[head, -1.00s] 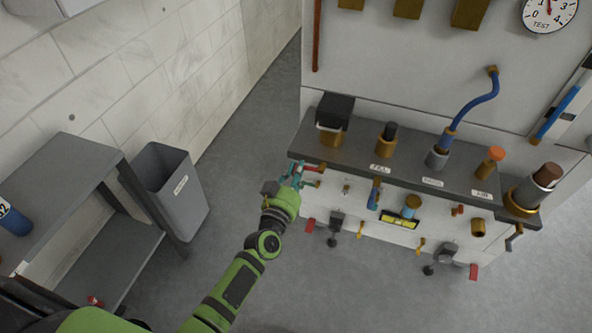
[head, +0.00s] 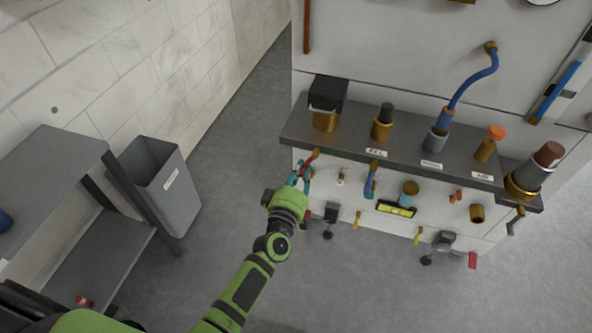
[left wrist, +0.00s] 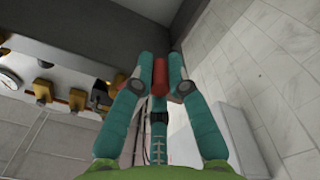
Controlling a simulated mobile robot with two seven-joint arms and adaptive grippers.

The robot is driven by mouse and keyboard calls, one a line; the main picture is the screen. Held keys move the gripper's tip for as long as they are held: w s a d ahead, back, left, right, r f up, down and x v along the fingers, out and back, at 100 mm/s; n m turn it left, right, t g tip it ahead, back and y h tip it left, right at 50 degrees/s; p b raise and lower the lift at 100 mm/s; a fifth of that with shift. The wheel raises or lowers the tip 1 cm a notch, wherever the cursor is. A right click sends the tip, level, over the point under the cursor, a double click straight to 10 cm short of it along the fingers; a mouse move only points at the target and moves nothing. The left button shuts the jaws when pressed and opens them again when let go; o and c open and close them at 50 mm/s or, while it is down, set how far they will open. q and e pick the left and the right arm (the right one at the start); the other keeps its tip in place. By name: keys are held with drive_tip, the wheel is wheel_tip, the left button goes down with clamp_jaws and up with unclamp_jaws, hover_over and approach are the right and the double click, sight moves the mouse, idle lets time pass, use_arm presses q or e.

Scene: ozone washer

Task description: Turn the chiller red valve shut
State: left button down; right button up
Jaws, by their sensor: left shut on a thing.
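The red valve handle (head: 314,156) is at the left end of the machine's front, just under the shelf edge. In the head view it points up and to the right out of my gripper. My left gripper (head: 302,174) is shut on it, with the teal fingers around the handle. In the left wrist view the red handle (left wrist: 160,76) stands between the two teal fingertips of the gripper (left wrist: 160,86). The valve's body is mostly hidden behind my fingers. My right gripper is not in view.
The grey shelf (head: 345,143) with brass fittings juts out above my gripper. A blue-handled valve (head: 370,181) is to the right on the front panel. A grey bin (head: 165,185) and a grey cart (head: 60,165) stand to the left. Open floor lies between the bin and machine.

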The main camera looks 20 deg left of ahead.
use_arm(q)
drive_tip(key=shift+d+f+n+b, duration=0.2)
drive_tip(key=shift+d+n, duration=0.3)
drive_tip(key=shift+n, duration=0.4)
drive_tip(key=shift+d+f+n+b, duration=0.2)
drive_tip(key=shift+d+n, duration=0.3)
drive_tip(key=shift+n, duration=0.4)
drive_tip(key=shift+d+f+n+b, duration=0.1)
drive_tip(key=shift+d+n+b, duration=0.15)
drive_tip(key=shift+d+n, duration=0.45)
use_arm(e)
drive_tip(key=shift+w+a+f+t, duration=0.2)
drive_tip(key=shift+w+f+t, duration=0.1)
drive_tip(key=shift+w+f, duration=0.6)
use_arm(q)
drive_tip(key=shift+a, duration=0.2)
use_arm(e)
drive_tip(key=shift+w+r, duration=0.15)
use_arm(q)
drive_tip(key=c, duration=1.2)
unclamp_jaws()
drive_tip(key=s, duration=1.2)
drive_tip(key=shift+a, duration=0.2)
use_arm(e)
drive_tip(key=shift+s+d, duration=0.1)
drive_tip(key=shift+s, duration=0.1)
